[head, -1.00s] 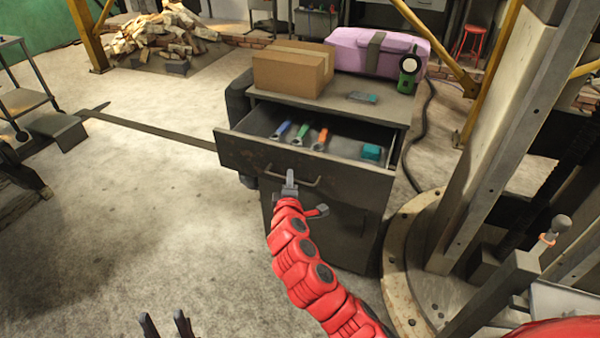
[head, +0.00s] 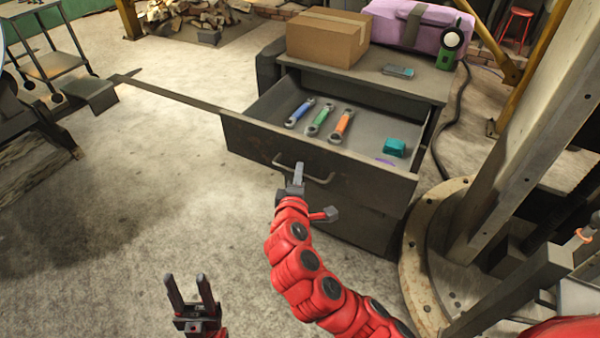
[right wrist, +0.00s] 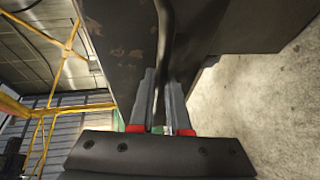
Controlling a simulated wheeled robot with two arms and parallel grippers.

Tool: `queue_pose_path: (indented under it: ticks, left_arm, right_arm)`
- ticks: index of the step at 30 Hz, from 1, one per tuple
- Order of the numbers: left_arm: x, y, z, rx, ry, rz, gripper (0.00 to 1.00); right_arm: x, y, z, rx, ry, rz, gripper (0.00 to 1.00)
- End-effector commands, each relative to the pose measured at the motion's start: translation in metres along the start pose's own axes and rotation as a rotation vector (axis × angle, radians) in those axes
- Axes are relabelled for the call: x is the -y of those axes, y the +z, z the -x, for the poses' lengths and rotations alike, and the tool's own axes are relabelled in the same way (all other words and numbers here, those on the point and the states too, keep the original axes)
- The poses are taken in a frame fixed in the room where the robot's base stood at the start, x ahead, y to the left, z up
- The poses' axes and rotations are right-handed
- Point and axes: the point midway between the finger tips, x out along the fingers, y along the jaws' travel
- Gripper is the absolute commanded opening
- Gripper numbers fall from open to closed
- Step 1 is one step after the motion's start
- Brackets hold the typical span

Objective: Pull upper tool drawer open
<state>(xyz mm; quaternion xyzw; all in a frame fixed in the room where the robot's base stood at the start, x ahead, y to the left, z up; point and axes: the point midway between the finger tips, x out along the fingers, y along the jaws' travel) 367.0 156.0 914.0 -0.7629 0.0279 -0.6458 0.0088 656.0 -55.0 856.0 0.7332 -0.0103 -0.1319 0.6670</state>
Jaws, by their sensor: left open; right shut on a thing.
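The upper tool drawer (head: 345,172) of a dark metal cabinet stands well open in the head view. Inside lie a blue wrench (head: 300,111), a green wrench (head: 320,119), an orange wrench (head: 342,126), a teal box (head: 395,147) and a partly hidden purple thing (head: 385,162). My right gripper (head: 298,172) is shut on the bar handle (head: 318,179) at the drawer's front. In the right wrist view its fingers (right wrist: 160,100) close around the dark handle bar (right wrist: 166,40). My left gripper (head: 190,292) is open and empty, low over the floor, apart from the cabinet.
A round bolted column base (head: 425,250) stands close at right. Floor (head: 150,190) at left is mostly clear.

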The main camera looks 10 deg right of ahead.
Motion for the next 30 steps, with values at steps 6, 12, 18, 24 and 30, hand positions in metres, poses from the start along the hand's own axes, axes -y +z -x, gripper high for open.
queue_pose_path:
  ticks: [6, 12, 18, 24, 30]
  left_arm:
    - [0.0, 0.0, 0.0, 0.0, 0.0, 0.0, 0.5]
    - [0.0, 0.0, 0.0, 0.0, 0.0, 0.0, 0.5]
    - [0.0, 0.0, 0.001, 0.0, 0.0, 0.0, 0.5]
    - [0.0, 0.001, 0.003, 0.0, 0.0, 0.0, 0.5]
    - [0.0, -0.001, -0.003, 0.0, 0.0, 0.0, 0.5]
  right_arm:
    - [0.001, -0.001, 0.0, -0.004, -0.002, -0.001, 0.4]
    - [0.0, -0.001, 0.0, -0.002, -0.001, 0.0, 0.45]
    - [0.0, -0.001, 0.004, -0.003, 0.0, 0.0, 0.45]
    - [0.0, -0.002, 0.034, -0.006, 0.002, 0.0, 0.45]
    - [-0.002, -0.003, 0.087, -0.008, 0.0, 0.004, 0.45]
